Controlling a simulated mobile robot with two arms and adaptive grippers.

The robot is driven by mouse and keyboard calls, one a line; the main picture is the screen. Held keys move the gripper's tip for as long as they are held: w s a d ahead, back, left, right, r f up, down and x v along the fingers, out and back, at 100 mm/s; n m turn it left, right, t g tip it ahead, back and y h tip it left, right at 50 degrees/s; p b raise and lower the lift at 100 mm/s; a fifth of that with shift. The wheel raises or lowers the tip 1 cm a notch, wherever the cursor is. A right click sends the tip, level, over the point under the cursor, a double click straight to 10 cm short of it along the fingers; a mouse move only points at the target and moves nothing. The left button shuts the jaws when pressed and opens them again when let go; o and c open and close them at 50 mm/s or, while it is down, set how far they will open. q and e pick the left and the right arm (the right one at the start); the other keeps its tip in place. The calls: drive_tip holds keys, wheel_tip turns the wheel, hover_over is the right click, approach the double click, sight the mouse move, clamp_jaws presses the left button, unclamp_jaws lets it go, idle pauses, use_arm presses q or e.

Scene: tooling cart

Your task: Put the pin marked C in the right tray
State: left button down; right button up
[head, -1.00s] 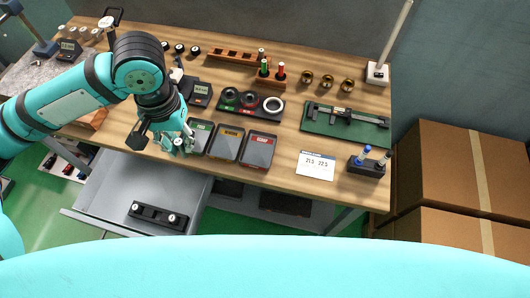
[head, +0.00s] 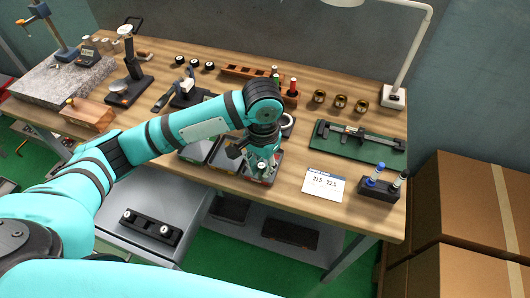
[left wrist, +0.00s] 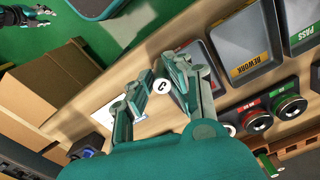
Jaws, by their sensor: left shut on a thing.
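My left gripper (head: 262,165) is shut on the pin marked C. The pin's white round end with a black C (left wrist: 162,86) shows between the fingers in the left wrist view. In the head view the gripper is over the right tray (head: 273,175), the rightmost of three in a row, and hides much of it. The left wrist view shows the rework tray (left wrist: 245,45) with a yellow label and the pass tray (left wrist: 300,22) with a green label beside it. I cannot tell the pin's height above the tray.
A white card (head: 323,184) lies right of the trays, with a black pen holder (head: 378,189) beyond it. A caliper on a green mat (head: 335,150) lies behind.

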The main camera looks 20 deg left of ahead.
use_arm(q)
drive_tip(key=w, duration=0.3)
drive_tip(key=w+a+p, duration=0.1)
drive_tip(key=w, duration=0.1)
drive_tip(key=shift+w+a+f, duration=0.15)
drive_tip(key=shift+w+f, duration=0.05)
drive_tip(key=shift+w, duration=0.2)
drive_tip(key=shift+w+a+f, duration=0.1)
drive_tip(key=shift+w+f, duration=0.05)
drive_tip(key=shift+w, duration=0.35)
wheel_tip(320, 180, down, 3)
drive_tip(key=shift+p, duration=0.6)
drive_tip(key=shift+f, duration=0.25)
use_arm(e)
drive_tip(key=shift+s+d+r, duration=0.1)
drive_tip(key=shift+s+r, duration=0.2)
drive_tip(key=shift+r, duration=0.3)
drive_tip(key=shift+s+d+r, duration=0.1)
drive_tip(key=shift+s+r, duration=0.2)
drive_tip(key=shift+r, duration=0.25)
use_arm(q)
drive_tip(key=shift+f, duration=0.15)
use_arm(e)
drive_tip(key=shift+r, duration=0.1)
use_arm(q)
drive_tip(key=c, duration=1.3)
unclamp_jaws()
drive_tip(key=shift+o, duration=0.2)
